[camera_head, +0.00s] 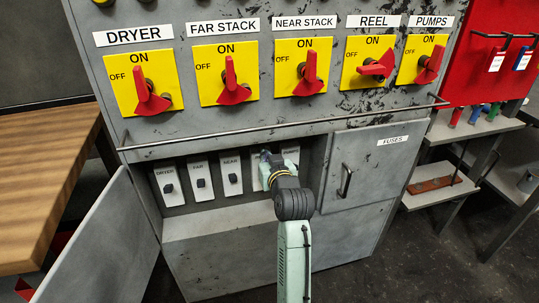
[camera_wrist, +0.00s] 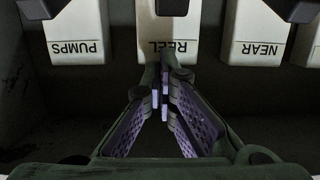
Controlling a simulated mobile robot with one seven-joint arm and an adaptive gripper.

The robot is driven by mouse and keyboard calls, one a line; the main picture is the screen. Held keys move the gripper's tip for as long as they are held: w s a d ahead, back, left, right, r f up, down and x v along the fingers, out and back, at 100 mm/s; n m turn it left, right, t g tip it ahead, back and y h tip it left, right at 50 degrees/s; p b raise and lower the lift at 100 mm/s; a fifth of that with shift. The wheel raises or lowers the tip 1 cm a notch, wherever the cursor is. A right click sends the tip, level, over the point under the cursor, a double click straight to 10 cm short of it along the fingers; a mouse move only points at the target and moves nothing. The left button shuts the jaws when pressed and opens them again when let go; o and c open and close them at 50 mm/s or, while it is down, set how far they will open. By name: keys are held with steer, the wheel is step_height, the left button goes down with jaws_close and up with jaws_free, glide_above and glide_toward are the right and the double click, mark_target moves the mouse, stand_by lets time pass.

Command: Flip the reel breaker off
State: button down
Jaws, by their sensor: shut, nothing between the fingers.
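The reel breaker (camera_wrist: 168,35) is a pale block with a dark toggle (camera_wrist: 171,6) at the top edge of the wrist view. Its REEL label reads upside down there. In the head view the reel breaker (camera_head: 256,179) is mostly hidden behind my gripper (camera_head: 267,159), in the open breaker recess. My gripper also shows in the wrist view (camera_wrist: 163,92), with its fingertips together and empty, in front of the lower end of the reel breaker. Whether the fingertips touch it, and which way its toggle is set, I cannot tell.
The near breaker (camera_wrist: 258,35) and pumps breaker (camera_wrist: 78,35) flank it closely. A grey door (camera_head: 105,250) hangs open at left; the fuses door (camera_head: 365,165) is shut. A rail (camera_head: 290,125) runs above the recess. The reel rotary switch (camera_head: 375,67) is turned sideways, unlike the others.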

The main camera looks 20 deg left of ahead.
steer(key=shift+s+d+f, duration=0.2)
steer(key=shift+s+f, duration=0.1)
steer(key=shift+f, duration=0.3)
steer(key=shift+s+d+f, duration=0.2)
steer(key=shift+s+f, duration=0.1)
steer(key=shift+f, duration=0.25)
steer(key=shift+f, duration=0.1)
steer(key=shift+d+f+b, duration=0.1)
steer(key=shift+f+b, duration=0.15)
steer(key=shift+b, duration=0.6)
steer(key=shift+s+t+b, duration=0.15)
steer(key=shift+t+b, duration=0.25)
steer(key=shift+b, duration=0.05)
